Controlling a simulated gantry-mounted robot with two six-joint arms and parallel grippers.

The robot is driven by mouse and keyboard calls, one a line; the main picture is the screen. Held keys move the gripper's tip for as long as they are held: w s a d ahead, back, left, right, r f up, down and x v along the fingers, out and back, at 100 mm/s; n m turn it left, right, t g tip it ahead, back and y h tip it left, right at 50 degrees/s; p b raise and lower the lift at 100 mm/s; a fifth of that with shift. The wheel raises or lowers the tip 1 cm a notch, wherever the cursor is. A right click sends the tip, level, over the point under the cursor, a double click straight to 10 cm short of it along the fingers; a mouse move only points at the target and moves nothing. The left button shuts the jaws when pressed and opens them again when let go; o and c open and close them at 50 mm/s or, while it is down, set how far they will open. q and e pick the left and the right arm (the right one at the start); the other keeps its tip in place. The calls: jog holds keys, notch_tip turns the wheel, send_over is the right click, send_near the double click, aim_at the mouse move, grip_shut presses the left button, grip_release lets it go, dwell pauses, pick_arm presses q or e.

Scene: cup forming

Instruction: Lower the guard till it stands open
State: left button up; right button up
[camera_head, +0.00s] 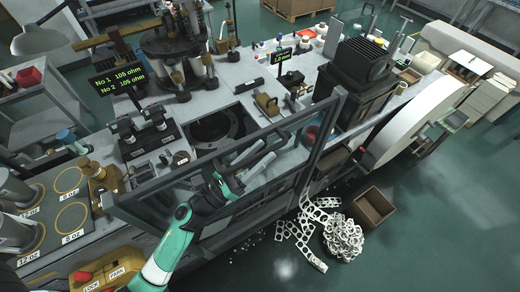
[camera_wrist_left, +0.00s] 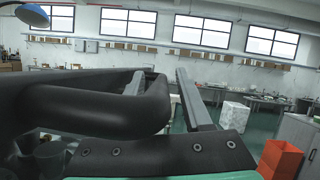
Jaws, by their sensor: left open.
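The guard (camera_head: 323,130) is a dark rectangular frame along the front of the machine. Its long top bar runs from lower left to upper right, and the frame stands raised above the front edge; its exact tilt is hard to tell. My left gripper (camera_head: 268,150) is at the middle of the guard, its two grey fingers open and pointing toward the machine. In the left wrist view a thick black looped bar (camera_wrist_left: 95,105) fills the left. One finger of the left gripper (camera_wrist_left: 164,80) shows behind the loop, the other to its right. Contact cannot be told. My right gripper is not seen.
A round dark opening (camera_head: 213,127) lies behind the guard. A cardboard box (camera_head: 370,208) and a heap of punched white scrap (camera_head: 343,238) lie on the floor to the front right. A yellow control box (camera_head: 105,279) sits at the bottom left.

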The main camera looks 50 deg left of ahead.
pick_arm(q)
jog(key=shift+w, duration=0.1)
grip_shut()
dwell(1.4)
